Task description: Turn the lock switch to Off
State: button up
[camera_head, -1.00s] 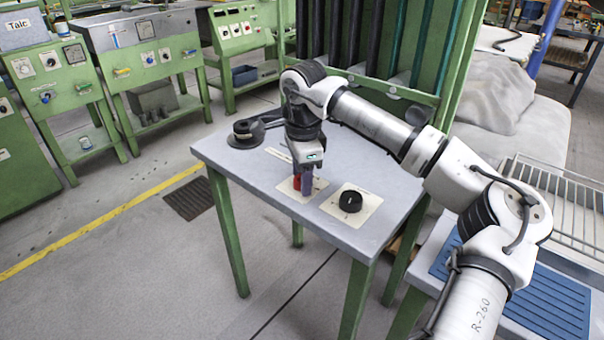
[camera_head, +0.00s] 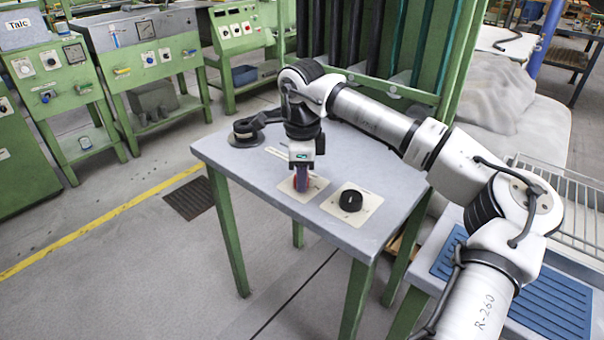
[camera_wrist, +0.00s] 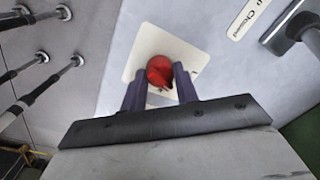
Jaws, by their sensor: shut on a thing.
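The lock switch is a red knob (camera_wrist: 160,72) on a cream plate (camera_wrist: 190,55) set on the grey table. In the head view the knob is mostly hidden behind my fingers, and its plate (camera_head: 316,186) shows around them. My gripper (camera_wrist: 160,82) points down with one finger on each side of the red knob and is shut on it. In the head view my gripper (camera_head: 302,182) stands over this plate. The markings on the plate are too small to read.
A black round knob (camera_head: 350,200) on a second cream plate (camera_head: 368,207) sits just right of my gripper. A black lever device (camera_head: 246,132) stands at the table's far left. Green frame posts rise behind the table (camera_head: 240,172). The table's front left is clear.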

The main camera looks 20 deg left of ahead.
jog(key=m, duration=0.4)
jog(key=shift+m, duration=0.3)
jog(key=shift+m+b, duration=0.35)
jog(key=shift+m, duration=1.65)
jog(key=o, duration=1)
jog(key=r, duration=0.9)
jog(key=r+p, duration=0.1)
jog(key=r, duration=0.3)
jog(key=shift+s+a+r, duration=0.15)
jog(key=shift+s+r, duration=0.2)
jog(key=shift+r, duration=0.05)
